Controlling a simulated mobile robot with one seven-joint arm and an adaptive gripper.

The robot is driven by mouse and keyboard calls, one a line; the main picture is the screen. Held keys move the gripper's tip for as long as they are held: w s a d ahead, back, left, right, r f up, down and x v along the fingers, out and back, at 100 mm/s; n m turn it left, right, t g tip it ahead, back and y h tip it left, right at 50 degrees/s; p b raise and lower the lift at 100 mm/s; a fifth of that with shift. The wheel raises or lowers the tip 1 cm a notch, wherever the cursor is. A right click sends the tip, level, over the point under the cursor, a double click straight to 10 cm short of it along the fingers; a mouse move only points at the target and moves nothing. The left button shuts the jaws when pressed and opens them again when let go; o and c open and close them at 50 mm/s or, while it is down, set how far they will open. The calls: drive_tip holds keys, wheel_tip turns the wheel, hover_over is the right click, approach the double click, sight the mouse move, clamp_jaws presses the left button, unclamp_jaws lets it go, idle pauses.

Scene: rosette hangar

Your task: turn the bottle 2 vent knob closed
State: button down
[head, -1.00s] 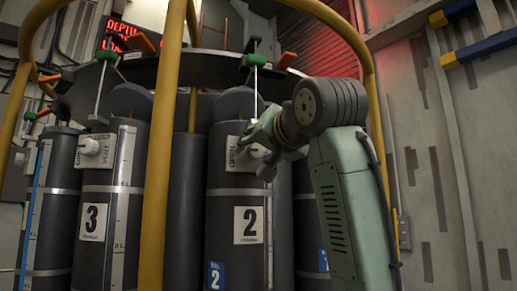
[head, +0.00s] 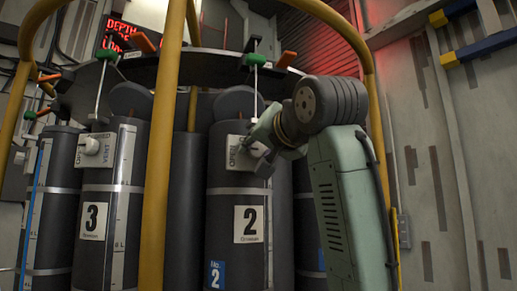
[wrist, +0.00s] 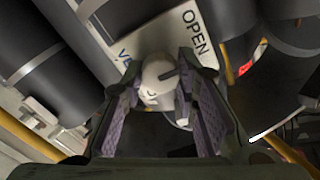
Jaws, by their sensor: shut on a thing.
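In the wrist view the white rounded vent knob (wrist: 158,78) with a dark slot mark sits between my fingers. My gripper is shut on it. The plate (wrist: 185,42) behind shows "OPEN" upper right of the knob and part of "VENT" to its left. The knob is mostly hidden in the head view.
Bottle 3 (head: 99,205) stands left, with its own white vent knob (head: 91,147). A yellow post (head: 161,150) rises between the bottles. A dark round rack with green and orange handles (head: 255,59) is above. A yellow rail (head: 378,130) curves behind my arm.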

drive_tip(key=m, duration=0.4)
drive_tip(key=shift+m+b, duration=0.3)
drive_tip(key=shift+m, duration=0.1)
drive_tip(key=m, duration=0.4)
drive_tip(key=shift+f, duration=0.1)
drive_tip(key=m, duration=0.5)
drive_tip(key=shift+m, duration=1.7)
drive_tip(key=c, duration=1.2)
unclamp_jaws()
drive_tip(key=shift+c, duration=0.2)
drive_tip(key=v, duration=0.7)
drive_tip(key=shift+s+d, duration=0.15)
drive_tip(key=shift+s, duration=0.1)
